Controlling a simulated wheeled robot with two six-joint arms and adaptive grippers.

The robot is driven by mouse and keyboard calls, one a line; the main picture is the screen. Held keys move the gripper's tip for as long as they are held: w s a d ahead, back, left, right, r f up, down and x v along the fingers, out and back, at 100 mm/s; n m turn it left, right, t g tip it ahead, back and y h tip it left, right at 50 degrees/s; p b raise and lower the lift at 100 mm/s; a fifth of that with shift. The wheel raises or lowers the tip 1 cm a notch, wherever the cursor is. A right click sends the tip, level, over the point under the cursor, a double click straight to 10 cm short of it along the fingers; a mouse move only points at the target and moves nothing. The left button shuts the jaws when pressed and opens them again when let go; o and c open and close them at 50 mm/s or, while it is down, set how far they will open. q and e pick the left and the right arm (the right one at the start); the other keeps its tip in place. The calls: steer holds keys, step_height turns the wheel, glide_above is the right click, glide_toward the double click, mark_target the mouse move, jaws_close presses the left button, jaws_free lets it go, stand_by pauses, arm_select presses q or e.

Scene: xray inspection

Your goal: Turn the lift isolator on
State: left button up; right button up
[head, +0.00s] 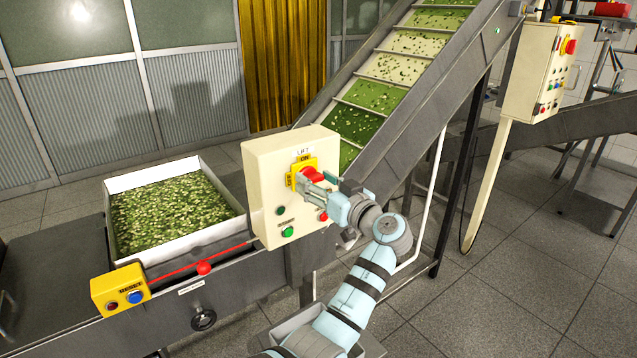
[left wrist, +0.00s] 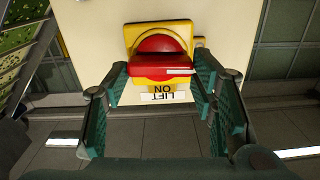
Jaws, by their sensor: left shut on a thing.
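The lift isolator is a red rotary handle (head: 311,173) on a yellow plate (left wrist: 186,30), on the front of a cream control box (head: 262,158). In the head view, ON is above the handle and OFF is to its left. My left gripper (head: 322,190) is at the handle, its fingers on either side. In the left wrist view, the LIFT ON label (left wrist: 163,93) appears upside down. There the red handle (left wrist: 150,68) lies crosswise between the fingertips, its white mark toward the right, the OFF side. The gripper is shut on it. My right gripper is not in view.
A green START button (head: 288,232) and other buttons sit low on the box. A white tray of green pieces (head: 124,178) and a yellow RESET box (head: 121,290) are to the left. An inclined conveyor (head: 432,108) rises behind; another control box (head: 537,75) stands right.

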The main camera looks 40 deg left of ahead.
arm_select(q)
steer(key=m, duration=0.3)
steer(key=shift+m+p, duration=0.3)
steer(key=m+p, duration=0.1)
steer(key=m, duration=0.3)
steer(key=shift+w+f+m+p, duration=0.1)
steer(key=shift+m+p, duration=0.2)
steer(key=shift+p, duration=0.05)
steer(key=m+p, duration=0.2)
steer(key=m, duration=0.2)
steer(key=shift+m, duration=0.3)
steer(key=shift+f+m+p, duration=0.2)
steer(key=shift+m+p, duration=1.2)
steer(key=shift+m, duration=0.9)
steer(key=o, duration=1.1)
steer(key=shift+o, duration=0.2)
